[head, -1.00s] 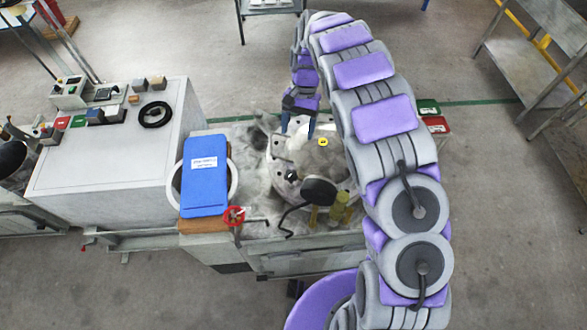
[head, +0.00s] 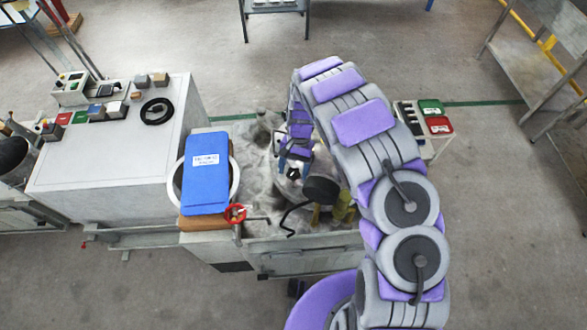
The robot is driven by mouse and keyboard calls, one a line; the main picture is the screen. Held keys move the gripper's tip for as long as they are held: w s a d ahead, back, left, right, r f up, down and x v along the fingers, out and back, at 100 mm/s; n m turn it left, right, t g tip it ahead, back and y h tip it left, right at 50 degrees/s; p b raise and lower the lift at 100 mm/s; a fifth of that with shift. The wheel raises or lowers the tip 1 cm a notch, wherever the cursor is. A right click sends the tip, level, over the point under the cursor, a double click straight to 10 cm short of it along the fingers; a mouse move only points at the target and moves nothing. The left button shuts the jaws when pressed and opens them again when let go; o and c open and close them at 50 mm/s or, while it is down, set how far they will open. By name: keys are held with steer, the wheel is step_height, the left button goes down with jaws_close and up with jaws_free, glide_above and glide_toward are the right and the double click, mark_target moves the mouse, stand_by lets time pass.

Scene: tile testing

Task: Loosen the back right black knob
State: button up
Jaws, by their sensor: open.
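A round pale machine plate (head: 290,189) sits on the dusty grey machine bed, largely covered by my arm. A small black knob (head: 293,173) shows on it, between or just below the fingers of my gripper (head: 295,168). My gripper is open and points down over the plate. I cannot tell whether the fingers touch the knob. The back right part of the plate is hidden behind my arm, so I cannot make out a black knob there.
A black disc (head: 321,190) and yellow cylinders (head: 342,205) stand at the machine's front. A white cabinet (head: 120,160) stands further left. Red and green boxes (head: 432,108) lie at the right.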

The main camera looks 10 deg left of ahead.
steer(key=shift+f, duration=0.1)
steer(key=shift+c, duration=0.2)
steer(key=c, duration=1)
steer(key=shift+s+n, duration=0.1)
steer(key=shift+n, duration=0.2)
steer(key=n+p, duration=0.1)
steer(key=n, duration=0.1)
steer(key=n+h, duration=0.1)
steer(key=shift+a+n+h+p, duration=0.15)
steer(key=shift+n+h+p, duration=0.15)
steer(key=shift+n+p, duration=0.1)
steer(key=n+h+p, duration=0.1)
steer(key=n, duration=0.1)
steer(key=n+t+p, duration=0.1)
steer(key=n, duration=0.1)
steer(key=shift+a+n+h, duration=0.1)
steer(key=shift+n+h, duration=0.2)
steer(key=shift+h, duration=0.1)
steer(key=n+p, duration=0.1)
steer(key=n, duration=0.1)
steer(key=n+t+h+p, duration=0.1)
steer(key=n+p, duration=0.1)
steer(key=n, duration=0.1)
steer(key=shift+s+a+t, duration=0.1)
steer(key=shift+s+t, duration=0.1)
steer(key=shift+t, duration=0.1)
steer(key=shift+n+t+h+p, duration=0.3)
steer(key=shift+n+t+p, duration=0.4)
steer(key=shift+n+p, duration=1.05)
steer(key=shift+n, duration=0.35)
